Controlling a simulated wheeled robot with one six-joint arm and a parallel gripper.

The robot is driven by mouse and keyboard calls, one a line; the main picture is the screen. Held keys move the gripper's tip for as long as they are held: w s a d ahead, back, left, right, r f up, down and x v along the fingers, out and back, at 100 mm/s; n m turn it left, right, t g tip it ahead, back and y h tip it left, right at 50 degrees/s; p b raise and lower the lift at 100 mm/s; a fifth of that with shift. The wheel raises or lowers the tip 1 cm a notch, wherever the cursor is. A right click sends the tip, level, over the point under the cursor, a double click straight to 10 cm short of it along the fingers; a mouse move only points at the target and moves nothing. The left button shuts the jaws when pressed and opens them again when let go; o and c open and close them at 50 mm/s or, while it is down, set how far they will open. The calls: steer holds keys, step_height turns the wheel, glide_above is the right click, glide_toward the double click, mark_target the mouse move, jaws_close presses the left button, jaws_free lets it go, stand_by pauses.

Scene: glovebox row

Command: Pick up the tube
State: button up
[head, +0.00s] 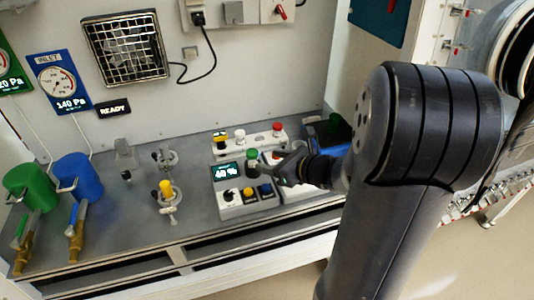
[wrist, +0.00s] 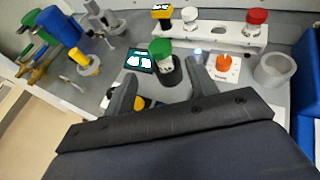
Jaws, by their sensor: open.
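A tube with a green cap (wrist: 161,47) stands upright in a dark round holder (wrist: 171,72) in the wrist view. In the head view its green cap (head: 252,154) shows just left of my gripper. My gripper (wrist: 163,84) is open and empty, with one finger on each side of the holder in the picture. In the head view my gripper (head: 280,167) is low over the bench; its fingertips are small there, and I cannot tell if they touch anything. Tubes with yellow (wrist: 162,12), white (wrist: 189,15) and red (wrist: 257,17) caps stand in a white rack (wrist: 225,37) behind.
A control box with a lit display (head: 226,171) sits beside the holder. An orange knob (wrist: 224,62) and a grey cup (wrist: 274,69) are to the right. A blue bin (wrist: 308,85) stands at the right edge. Clamps with a yellow top (head: 166,189) stand left.

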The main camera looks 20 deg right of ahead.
mark_target(257, 157)
steer(key=x, duration=0.5)
steer(key=shift+w, duration=0.2)
steer(key=shift+f+p+x, duration=0.15)
steer(key=shift+p+x, duration=0.15)
steer(key=shift+x, duration=1.1)
steer(key=shift+f+p+x, duration=0.15)
steer(key=shift+p+x, duration=0.15)
steer(key=shift+x, duration=1.05)
steer(key=shift+s+d, duration=0.1)
steer(key=shift+s, duration=0.05)
steer(key=shift+c, duration=0.4)
steer(key=c, duration=1)
